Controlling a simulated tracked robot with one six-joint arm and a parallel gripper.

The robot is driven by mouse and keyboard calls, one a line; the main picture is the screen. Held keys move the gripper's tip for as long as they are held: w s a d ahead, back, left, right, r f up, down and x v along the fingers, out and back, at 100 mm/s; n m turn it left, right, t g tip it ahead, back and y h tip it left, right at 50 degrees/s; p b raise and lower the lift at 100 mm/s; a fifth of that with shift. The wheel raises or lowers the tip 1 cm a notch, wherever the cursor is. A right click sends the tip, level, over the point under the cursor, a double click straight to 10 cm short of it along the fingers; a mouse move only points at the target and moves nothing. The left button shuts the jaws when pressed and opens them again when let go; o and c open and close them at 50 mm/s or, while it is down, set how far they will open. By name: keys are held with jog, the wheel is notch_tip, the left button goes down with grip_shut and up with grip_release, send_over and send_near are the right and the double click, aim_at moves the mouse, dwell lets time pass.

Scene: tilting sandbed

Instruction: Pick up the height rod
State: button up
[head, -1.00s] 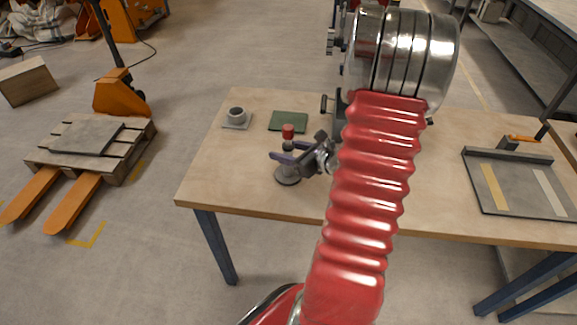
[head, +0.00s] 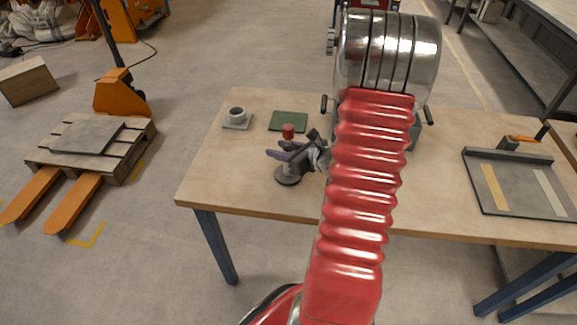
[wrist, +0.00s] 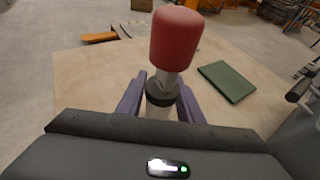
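The height rod (head: 288,132) stands upright on a round grey base near the table's left front, with a red cap on top. In the wrist view, its red cap (wrist: 176,38), bare metal shaft and dark collar rise between my fingers. My gripper (head: 280,151) reaches it from the right, below the cap. In the wrist view, the purple fingers of my gripper (wrist: 161,98) are spread, one on each side of the rod. Contact with the rod is not clear. The lower part of the rod is mostly hidden by my gripper.
A green mat (head: 288,121) and a grey cup (head: 237,113) on a square plate lie behind the rod. A grey tray (head: 525,200) lies at the table's right. The wooden tabletop (head: 225,180) is bare left of the rod.

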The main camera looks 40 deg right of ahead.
grip_shut()
jog(key=shift+r, duration=0.1)
dwell(0.6)
notch_tip(320, 180, up, 10)
dwell(0.6)
dwell(0.5)
